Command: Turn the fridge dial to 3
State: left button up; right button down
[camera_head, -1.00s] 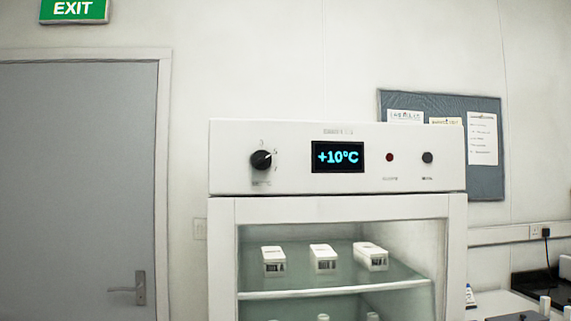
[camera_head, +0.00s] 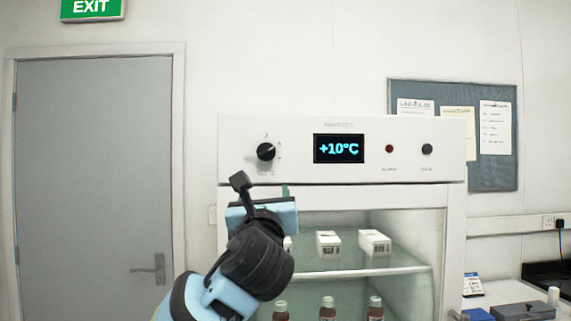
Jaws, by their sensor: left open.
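The black fridge dial (camera_head: 265,152) sits at the left of the white control panel. A small mark that looks like a 3 stands above it; the other marks are too blurred to read. The dial's white pointer seems to face up and right, but its exact setting is hard to tell. The display (camera_head: 339,148) reads +10°C. My left gripper (camera_head: 263,188) is open and empty, below the dial and apart from it in the picture, with one dark finger raised on the left. It hides part of the panel's lower edge and the shelf. My right gripper is out of view.
A red light (camera_head: 389,149) and a black knob (camera_head: 427,149) sit right of the display. Behind the fridge's glass are white boxes (camera_head: 375,243) and brown bottles (camera_head: 375,309). A grey door (camera_head: 95,170) is at left, a noticeboard (camera_head: 493,175) at right.

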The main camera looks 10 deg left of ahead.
pick_arm(q)
jog(key=y, duration=0.1)
send_near(266, 154)
jog(key=w, duration=0.2)
jog(key=shift+m+t, duration=0.4)
jog(key=shift+a+x, duration=0.15)
jog(key=shift+x, duration=1.8)
jog(key=shift+a+x, duration=0.15)
jog(key=shift+x, duration=1.8)
jog(key=shift+f, duration=0.2)
jog(key=c, duration=1)
jog(key=shift+o, duration=0.2)
